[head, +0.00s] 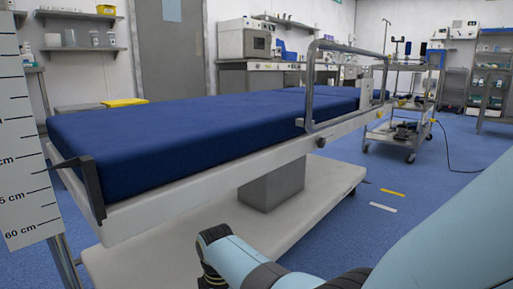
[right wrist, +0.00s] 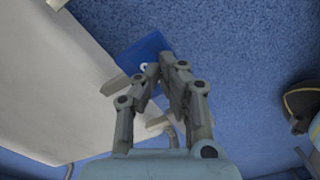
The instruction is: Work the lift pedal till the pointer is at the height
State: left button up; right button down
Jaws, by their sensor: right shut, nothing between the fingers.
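The operating table (head: 190,135) has a blue mattress on a pale frame, a grey column and a pale base. A white height scale (head: 30,170) with cm marks stands at the left edge. A dark bracket (head: 90,185) sits on the table's near corner, close to the scale; I cannot tell whether it is the pointer. In the right wrist view a blue plate (right wrist: 140,52) with a small white mark, possibly the lift pedal, lies beside the pale base (right wrist: 50,90). My right gripper (right wrist: 166,62) is shut and empty, its tips over the plate's edge; contact is unclear. My left gripper is out of view.
A metal side rail (head: 312,85) rises from the table's right side. A wheeled trolley (head: 405,128) stands at the back right with a cable on the floor. Floor strips (head: 383,207) lie right of the base.

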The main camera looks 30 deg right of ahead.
jog(key=shift+f+b, duration=1.25)
jog(key=shift+f, duration=0.95)
notch_tip(320, 180, up, 5)
jog(key=p, duration=0.4)
jog(key=shift+f, duration=0.35)
jog(key=shift+f, duration=0.1)
jog(key=shift+s+f+b, duration=0.1)
jog(key=shift+f+b, duration=1.35)
jog(key=shift+f, duration=0.65)
notch_tip(320, 180, up, 5)
jog(key=p, duration=0.4)
jog(key=shift+f, duration=0.3)
